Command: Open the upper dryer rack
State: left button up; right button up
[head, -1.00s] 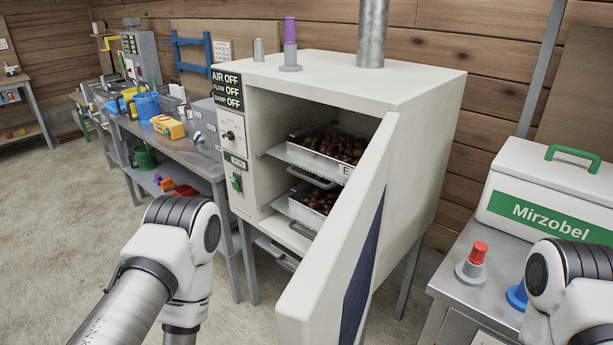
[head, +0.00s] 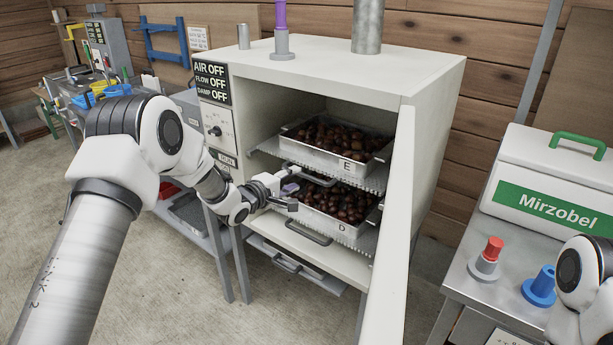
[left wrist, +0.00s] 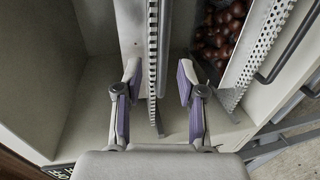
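The upper dryer rack (head: 265,147) is a perforated shelf inside the open white dryer (head: 420,75). It carries a metal tray marked E (head: 335,160) with chestnuts, and a grey bar handle (head: 312,176) shows at its front. My left gripper (head: 290,194) is at the left end of this handle, in front of the cabinet opening. In the left wrist view its purple-padded fingers (left wrist: 157,98) are apart, with a perforated rack edge (left wrist: 153,50) between them. I cannot tell whether they touch it. My right gripper is out of view.
The dryer door (head: 398,230) stands open on the right. The lower rack holds a tray marked D (head: 330,222), with its handle (head: 308,233) below. A side table with a Mirzobel box (head: 545,195) and red (head: 487,258) and blue (head: 540,286) knobs stands to the right.

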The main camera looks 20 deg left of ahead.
aim_at(302, 176)
pick_arm(q)
jog(key=x, duration=0.5)
jog(key=shift+w+a+f, duration=0.1)
jog(key=shift+a+f, duration=0.05)
jog(key=shift+f, duration=0.15)
jog(key=shift+w, duration=0.3)
grip_shut()
